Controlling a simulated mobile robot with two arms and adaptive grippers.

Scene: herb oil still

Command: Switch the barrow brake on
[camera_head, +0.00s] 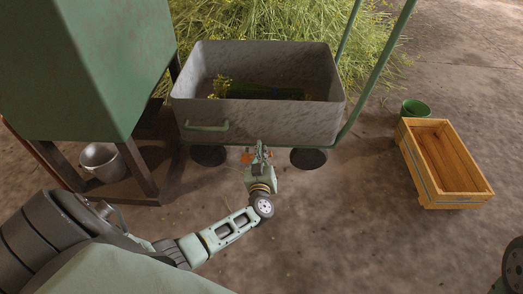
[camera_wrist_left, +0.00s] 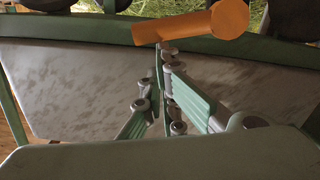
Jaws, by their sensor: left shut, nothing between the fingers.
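The grey barrow (camera_head: 262,118) with a green frame stands in the middle of the head view. Its brake appears to be the orange lever (camera_wrist_left: 192,24), a thick orange bar at the top of the left wrist view. In the head view only small orange bits (camera_head: 246,157) show under the tray's front edge, on both sides of my gripper. My left gripper (camera_head: 261,147) is shut and empty at that edge. In the wrist view its fingertips (camera_wrist_left: 165,48) are right at the orange lever; whether they touch it I cannot tell. My right gripper is out of view.
Two dark wheels sit under the barrow. A wooden crate (camera_head: 478,197) and green bucket (camera_head: 416,110) are at right. Cut grass lies behind; the front floor is clear.

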